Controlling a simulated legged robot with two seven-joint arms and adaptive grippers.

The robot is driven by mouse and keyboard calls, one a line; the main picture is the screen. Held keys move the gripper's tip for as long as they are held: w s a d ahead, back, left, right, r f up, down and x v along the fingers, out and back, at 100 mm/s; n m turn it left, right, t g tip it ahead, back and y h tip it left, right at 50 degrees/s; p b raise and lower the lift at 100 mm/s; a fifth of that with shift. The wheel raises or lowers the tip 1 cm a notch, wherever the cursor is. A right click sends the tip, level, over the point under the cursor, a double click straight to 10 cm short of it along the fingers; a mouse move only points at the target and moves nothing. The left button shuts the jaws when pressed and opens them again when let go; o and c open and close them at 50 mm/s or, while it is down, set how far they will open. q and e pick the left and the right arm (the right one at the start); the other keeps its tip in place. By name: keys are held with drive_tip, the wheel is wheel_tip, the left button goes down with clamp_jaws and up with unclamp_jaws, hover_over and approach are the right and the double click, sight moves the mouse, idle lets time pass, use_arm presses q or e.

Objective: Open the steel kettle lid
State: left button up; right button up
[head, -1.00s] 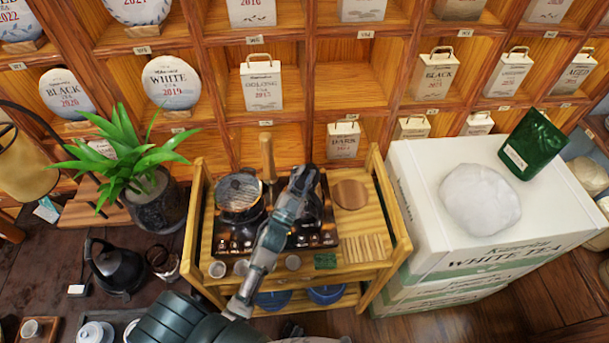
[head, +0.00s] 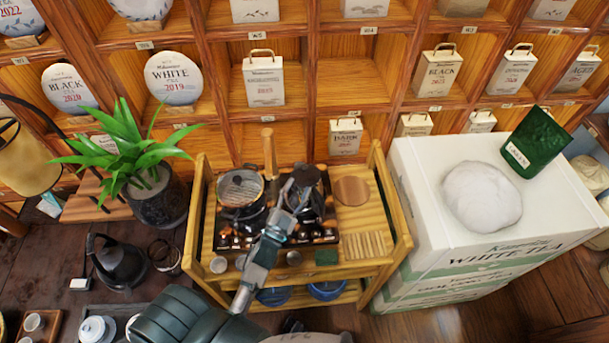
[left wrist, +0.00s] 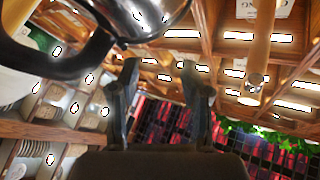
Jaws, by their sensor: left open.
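The steel kettle (head: 316,207) stands on the right burner of the stove on the wooden cart, with a dark round top (head: 307,176). I cannot tell from here whether its lid is open. My left gripper (head: 290,191) is close to the kettle's left side and hides part of it. In the left wrist view, the shiny kettle body (left wrist: 150,14) and its black curved handle (left wrist: 62,62) show at the top left. The left gripper's two fingers (left wrist: 160,80) are apart there, with nothing between them. My right gripper is not in view.
A pot with a glass lid (head: 240,189) stands on the left burner, close to my gripper. Small cups (head: 219,265), a round wooden board (head: 352,191) and a slatted rack (head: 364,245) are on the cart. White tea boxes (head: 430,180) stand to the right.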

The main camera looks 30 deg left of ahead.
use_arm(q)
drive_tip(key=v, duration=0.6)
idle(0.5)
